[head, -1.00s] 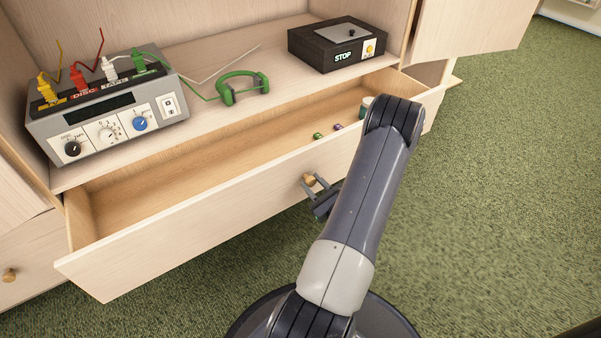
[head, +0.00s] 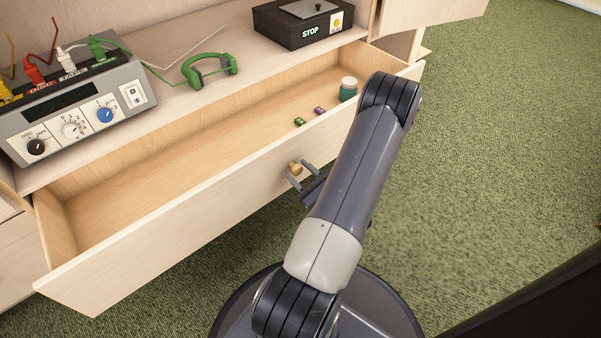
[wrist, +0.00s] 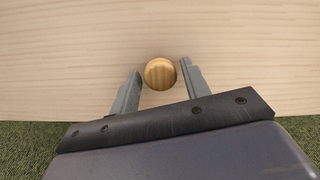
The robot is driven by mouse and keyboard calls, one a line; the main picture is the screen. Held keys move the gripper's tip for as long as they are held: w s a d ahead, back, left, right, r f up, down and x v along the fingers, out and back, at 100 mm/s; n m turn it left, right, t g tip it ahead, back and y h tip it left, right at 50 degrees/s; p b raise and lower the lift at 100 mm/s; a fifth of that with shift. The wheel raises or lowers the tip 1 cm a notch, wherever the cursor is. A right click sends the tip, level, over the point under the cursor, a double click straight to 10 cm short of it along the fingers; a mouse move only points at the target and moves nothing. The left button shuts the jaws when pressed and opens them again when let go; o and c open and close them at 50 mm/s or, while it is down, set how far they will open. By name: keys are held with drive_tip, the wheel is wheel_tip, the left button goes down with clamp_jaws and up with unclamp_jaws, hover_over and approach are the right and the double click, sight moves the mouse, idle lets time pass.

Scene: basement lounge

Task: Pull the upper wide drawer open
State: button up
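The upper wide drawer (head: 190,215) is pale wood and stands pulled well out of the cabinet, its inside in plain view. Its round wooden knob (head: 295,167) is on the middle of the front. My gripper (head: 302,173) is at the knob, with its fingers spread.
The drawer holds a teal jar with a white lid (head: 348,89), a small green item (head: 299,121) and a purple one (head: 320,110). Above are a grey control box (head: 75,112), green headphones (head: 210,70) and a black STOP box (head: 300,24). Green carpet is clear at right.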

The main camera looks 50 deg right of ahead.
drive_tip(key=shift+o, duration=0.7)
drive_tip(key=shift+s, duration=0.15)
drive_tip(key=p+v, duration=0.2)
drive_tip(key=v, duration=0.8)
drive_tip(key=shift+s, duration=0.2)
drive_tip(key=shift+w+a, duration=0.1)
drive_tip(key=shift+a, duration=0.05)
drive_tip(key=shift+b+x, duration=0.95)
drive_tip(key=shift+x, duration=4.45)
